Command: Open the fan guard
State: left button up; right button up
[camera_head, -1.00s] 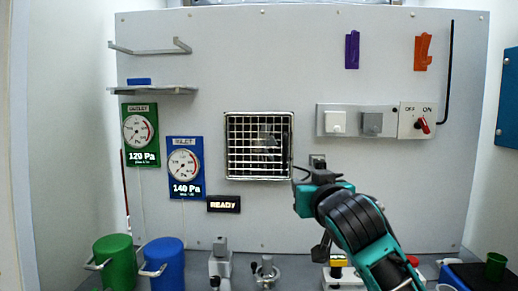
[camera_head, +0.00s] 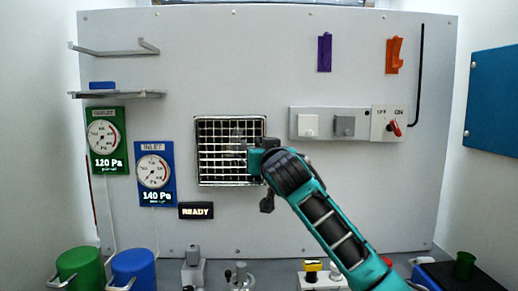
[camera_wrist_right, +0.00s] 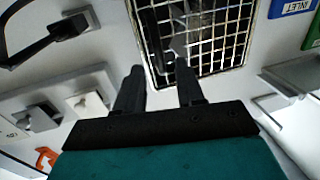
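The fan guard (camera_head: 216,151) is a bright square wire grid in a metal frame on the grey back panel, and it looks closed. Dark fan parts show behind it. My right gripper (camera_head: 249,148) is at the guard's right edge and hides part of it. In the right wrist view, the two fingers (camera_wrist_right: 158,70) are apart with nothing between them but background. There the guard (camera_wrist_right: 212,35) lies beyond the fingertips, its near frame edge running between them. I cannot tell whether they touch it. My left gripper is out of view.
Right of the guard is a switch panel (camera_head: 322,110) with a red OFF/ON switch (camera_head: 395,127). Left are the green OUTLET gauge (camera_head: 107,165), the blue INLET gauge (camera_head: 169,190) and a READY sign (camera_head: 196,211). Green (camera_head: 80,266) and blue (camera_head: 137,268) canisters stand below.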

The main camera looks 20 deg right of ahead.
jog(key=shift+w+d, duration=0.1)
jog(key=shift+w, duration=1.45)
grip_shut()
